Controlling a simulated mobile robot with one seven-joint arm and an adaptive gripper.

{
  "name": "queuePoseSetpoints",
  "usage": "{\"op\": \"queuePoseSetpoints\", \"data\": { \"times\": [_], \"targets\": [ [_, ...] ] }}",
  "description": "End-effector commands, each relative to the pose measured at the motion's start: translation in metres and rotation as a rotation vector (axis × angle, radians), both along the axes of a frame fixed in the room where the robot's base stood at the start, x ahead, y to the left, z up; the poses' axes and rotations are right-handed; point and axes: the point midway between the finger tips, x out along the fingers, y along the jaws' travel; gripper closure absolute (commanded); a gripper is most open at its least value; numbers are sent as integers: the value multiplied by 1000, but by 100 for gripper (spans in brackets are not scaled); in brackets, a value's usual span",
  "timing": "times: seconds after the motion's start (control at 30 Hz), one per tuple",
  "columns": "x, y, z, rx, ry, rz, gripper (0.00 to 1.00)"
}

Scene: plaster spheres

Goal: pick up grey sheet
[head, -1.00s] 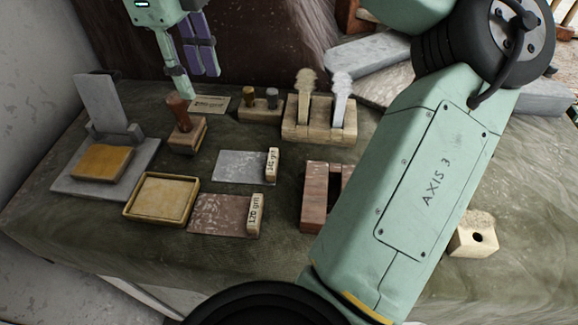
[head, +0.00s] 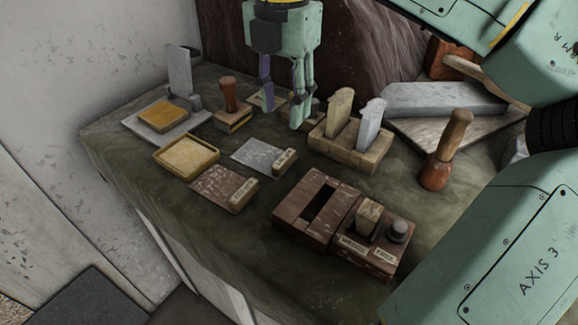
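The grey sheet (head: 257,154) lies flat on the dark green cloth of the bench, with a small labelled wooden block (head: 285,160) at its right end. Beside it, nearer the front, lies a reddish-brown sheet (head: 216,188) with a similar block. My gripper (head: 283,104) hangs above and behind the grey sheet, apart from it. Its teal and purple fingers point down and stand apart, with nothing seen between them. The grey sheet is fully in view.
A yellow tray (head: 160,156) lies left of the sheets. A wooden stamp (head: 232,106) stands behind the tray. A wooden rack (head: 330,150) holds two upright tools to the right. A red-brown slotted block (head: 290,214) stands at the front. Cloth around the sheets is clear.

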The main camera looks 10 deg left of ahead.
Motion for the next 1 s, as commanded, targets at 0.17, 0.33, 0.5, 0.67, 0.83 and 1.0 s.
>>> {"op": "queuePoseSetpoints", "data": {
  "times": [0.17,0.33,0.5,0.67,0.83,1.0],
  "targets": [
    [-1,0,-19,-1,4,-18,63],
    [0,0,-45,1,4,-17,63],
    [0,0,-57,1,2,-17,63],
    [-2,0,-76,1,6,-14,63],
    [-2,0,-101,2,3,-16,63],
    [-2,0,-108,1,1,-18,63]
  ]
}}
